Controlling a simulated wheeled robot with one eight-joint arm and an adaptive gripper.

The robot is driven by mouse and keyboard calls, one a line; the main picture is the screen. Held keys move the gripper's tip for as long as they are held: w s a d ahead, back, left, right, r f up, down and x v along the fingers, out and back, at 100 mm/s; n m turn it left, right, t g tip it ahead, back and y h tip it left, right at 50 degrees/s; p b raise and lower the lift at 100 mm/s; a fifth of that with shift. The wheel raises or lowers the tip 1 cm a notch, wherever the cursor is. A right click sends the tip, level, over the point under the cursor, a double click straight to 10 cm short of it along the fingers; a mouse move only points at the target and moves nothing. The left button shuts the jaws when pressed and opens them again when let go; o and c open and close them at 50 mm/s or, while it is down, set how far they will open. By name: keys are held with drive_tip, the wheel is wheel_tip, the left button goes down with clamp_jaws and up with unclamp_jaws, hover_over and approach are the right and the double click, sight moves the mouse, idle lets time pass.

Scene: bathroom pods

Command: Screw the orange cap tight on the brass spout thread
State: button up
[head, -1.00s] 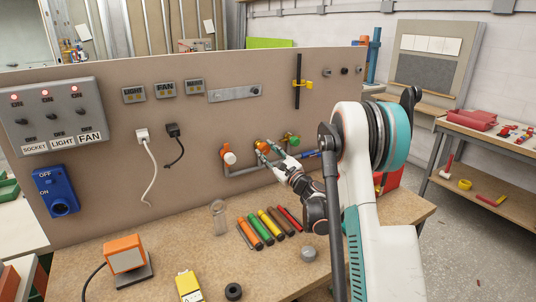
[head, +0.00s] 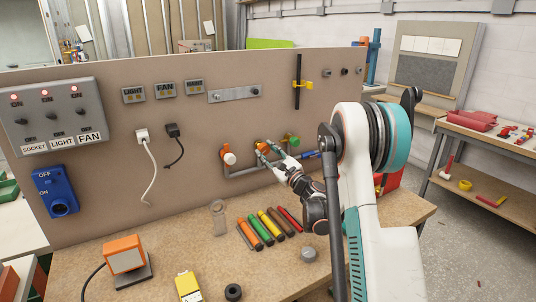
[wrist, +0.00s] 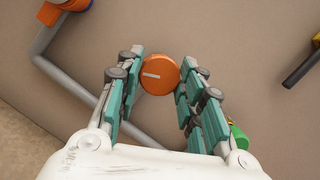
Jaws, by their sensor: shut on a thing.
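An orange cap (wrist: 160,76) with a pale bar mark on its face sits between the fingertips of my gripper (wrist: 158,78) in the wrist view. The fingers are shut on its sides. In the head view my gripper (head: 268,151) is at the pipework on the upright board, at the middle of three outlets, and a bit of orange (head: 257,142) shows at its tips. The brass spout thread is hidden behind the cap and fingers, so I cannot tell how the cap sits on it.
To the left is an outlet with an orange collar and white end (head: 229,157). To the right is a green fitting (head: 292,141). A grey pipe (head: 242,172) runs below. Several coloured tubes (head: 260,230) lie on the bench (head: 180,239).

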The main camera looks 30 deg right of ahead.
drive_tip(key=shift+w, duration=1.05)
drive_tip(key=o, duration=1)
drive_tip(key=v, duration=1.2)
